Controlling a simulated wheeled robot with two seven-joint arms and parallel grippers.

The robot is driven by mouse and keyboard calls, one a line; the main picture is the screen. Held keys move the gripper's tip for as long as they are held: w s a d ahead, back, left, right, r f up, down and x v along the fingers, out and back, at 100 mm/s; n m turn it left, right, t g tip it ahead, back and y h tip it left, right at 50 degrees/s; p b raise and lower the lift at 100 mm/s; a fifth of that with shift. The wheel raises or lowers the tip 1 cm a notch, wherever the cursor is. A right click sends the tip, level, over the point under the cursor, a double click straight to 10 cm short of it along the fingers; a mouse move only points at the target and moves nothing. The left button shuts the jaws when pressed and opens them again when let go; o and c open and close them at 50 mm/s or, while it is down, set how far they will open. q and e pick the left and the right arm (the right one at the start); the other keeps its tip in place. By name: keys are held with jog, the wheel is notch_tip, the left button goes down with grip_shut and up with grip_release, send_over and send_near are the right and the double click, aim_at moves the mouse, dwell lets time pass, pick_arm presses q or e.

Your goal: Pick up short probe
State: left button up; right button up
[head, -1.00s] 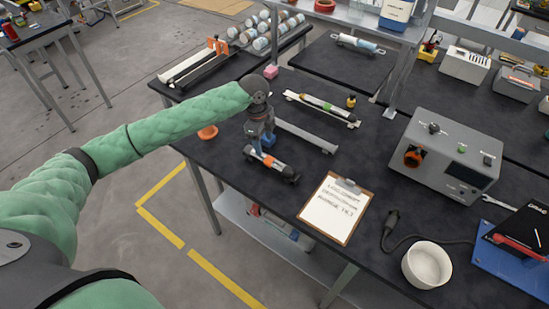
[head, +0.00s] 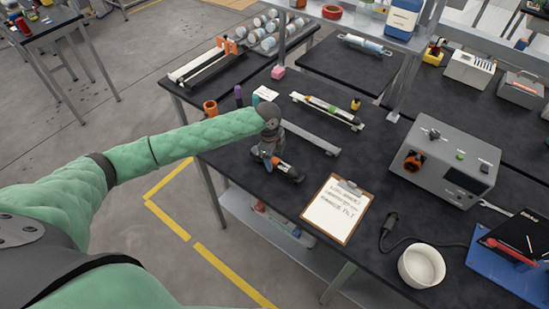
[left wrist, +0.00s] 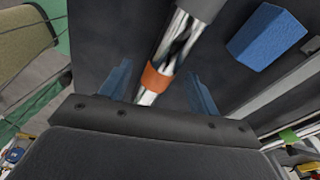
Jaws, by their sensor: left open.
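The short probe (head: 287,170) lies on the black bench top. It is a dark and silver cylinder with an orange band. My left gripper (head: 268,163) is low over its left end and hides part of it. In the left wrist view the probe (left wrist: 177,45) runs between the two blue-grey fingers of my left gripper (left wrist: 160,84). The fingers are open, one on each side near the orange band, with gaps between them and the probe. My right gripper is not in view.
A blue block (left wrist: 268,37) sits beside the probe. A clipboard (head: 335,209) lies right of it. A long rail (head: 311,139) and a longer tube on a white holder (head: 325,108) lie behind. A grey instrument box (head: 444,167) stands further right, a white bowl (head: 421,266) in front.

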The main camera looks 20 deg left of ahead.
pick_arm(q)
jog(key=shift+f, duration=0.35)
grip_shut()
jog(key=shift+r, duration=0.1)
